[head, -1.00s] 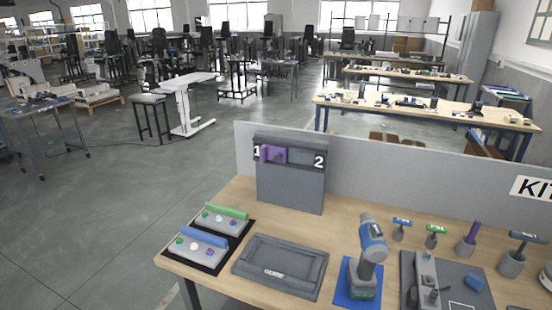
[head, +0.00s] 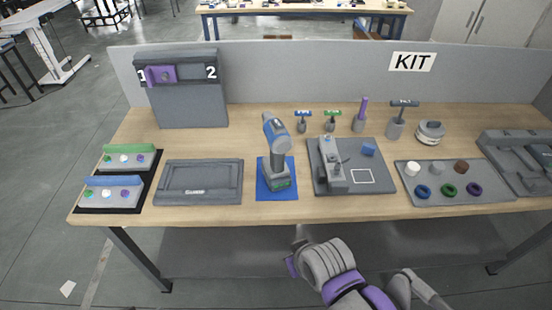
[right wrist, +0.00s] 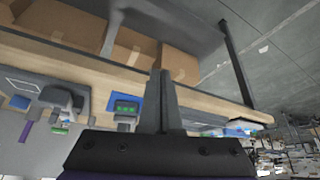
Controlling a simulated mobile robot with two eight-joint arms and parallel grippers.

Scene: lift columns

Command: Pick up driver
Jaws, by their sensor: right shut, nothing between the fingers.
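The driver (head: 276,150), a blue and grey power tool, stands upright on a blue mat (head: 262,190) near the table's front edge. In the right wrist view the driver's base (right wrist: 126,108), with green marks, shows left of my fingers, partly hidden by my gripper body. My right gripper (right wrist: 164,73) is shut and empty, its fingers together. In the head view my right arm comes in from the bottom, and its gripper (head: 298,245) is below and in front of the table edge, apart from the driver. My left gripper is not in view.
A grey tray (head: 168,199) lies left of the mat, and a grey fixture plate (head: 378,185) stands close on its right. Small tools in holders stand behind, before a grey partition (head: 300,70). Cardboard boxes (right wrist: 180,62) sit under the table.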

